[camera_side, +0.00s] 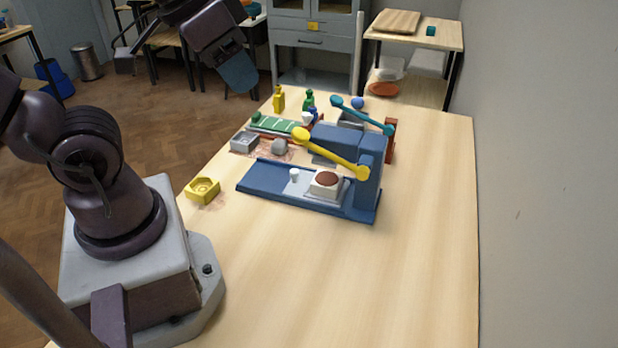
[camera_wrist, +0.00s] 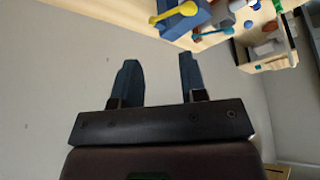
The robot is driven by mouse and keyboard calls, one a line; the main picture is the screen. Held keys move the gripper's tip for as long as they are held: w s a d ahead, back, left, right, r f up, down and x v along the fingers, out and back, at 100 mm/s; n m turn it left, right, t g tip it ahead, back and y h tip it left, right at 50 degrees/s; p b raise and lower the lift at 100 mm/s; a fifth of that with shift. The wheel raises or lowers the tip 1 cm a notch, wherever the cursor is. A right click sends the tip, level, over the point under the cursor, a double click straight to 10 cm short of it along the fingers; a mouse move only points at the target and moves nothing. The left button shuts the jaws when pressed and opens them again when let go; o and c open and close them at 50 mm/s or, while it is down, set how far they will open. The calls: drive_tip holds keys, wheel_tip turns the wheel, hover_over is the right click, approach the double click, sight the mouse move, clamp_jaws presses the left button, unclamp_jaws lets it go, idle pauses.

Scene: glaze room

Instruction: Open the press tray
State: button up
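A blue press (camera_side: 345,143) with a yellow lever (camera_side: 333,153) stands on the table, its lever slanting up to the left. On its long blue base lies a grey tray (camera_side: 303,186) with a white knob (camera_side: 294,174). A white block with a brown round top (camera_side: 327,179) sits on the tray, beside the press column. My gripper (camera_side: 238,72) is raised beyond the table's far left edge, well away from the tray. In the wrist view my gripper (camera_wrist: 158,62) has its fingers apart with nothing between them; the yellow lever (camera_wrist: 178,12) shows above them.
A teal lever (camera_side: 362,115) stands behind the press. A yellow mould (camera_side: 202,190), grey box (camera_side: 244,142), grey ball (camera_side: 279,146) and green strip (camera_side: 276,124) lie left of and behind it. Bottles (camera_side: 279,98) stand farther back. The near table is clear; a wall runs along the right.

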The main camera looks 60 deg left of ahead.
drive_tip(key=shift+o, duration=0.4)
drive_tip(key=w+a+f+n+g, duration=0.1)
drive_tip(key=w+a+f+g, duration=0.3)
drive_tip(key=a, duration=0.3)
drive_tip(key=shift+w+f+n, duration=0.3)
drive_tip(key=shift+f, duration=0.55)
drive_tip(key=m+g+h, duration=0.1)
drive_tip(key=m+h, duration=0.4)
drive_tip(key=m, duration=1.5)
approach(294, 170)
drive_tip(key=x, duration=0.9)
